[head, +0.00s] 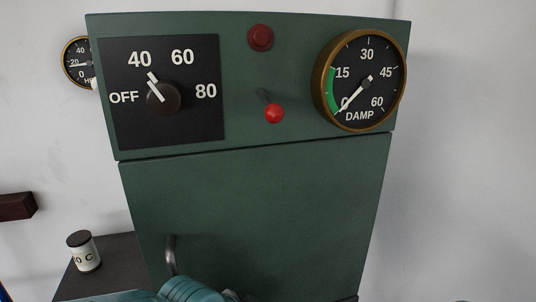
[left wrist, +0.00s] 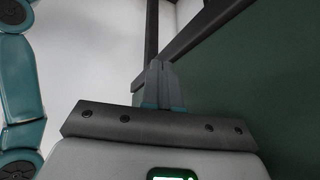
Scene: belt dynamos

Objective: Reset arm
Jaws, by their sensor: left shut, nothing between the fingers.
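My left gripper shows in the left wrist view (left wrist: 159,72), its two grey fingers together with nothing between them. It points along a dark edge beside a dark green surface, and I cannot tell whether it touches either. In the head view a teal part of my arm shows at the bottom, in front of the green panel; the gripper's fingers are not visible there. My right gripper is in neither view.
The green panel (head: 255,205) carries a rotary knob (head: 164,98) pointing near 40, a dark red button (head: 260,38), a red-tipped lever (head: 273,113) angled down and a DAMP gauge (head: 360,80) near 0. A labelled jar (head: 83,252) stands at lower left.

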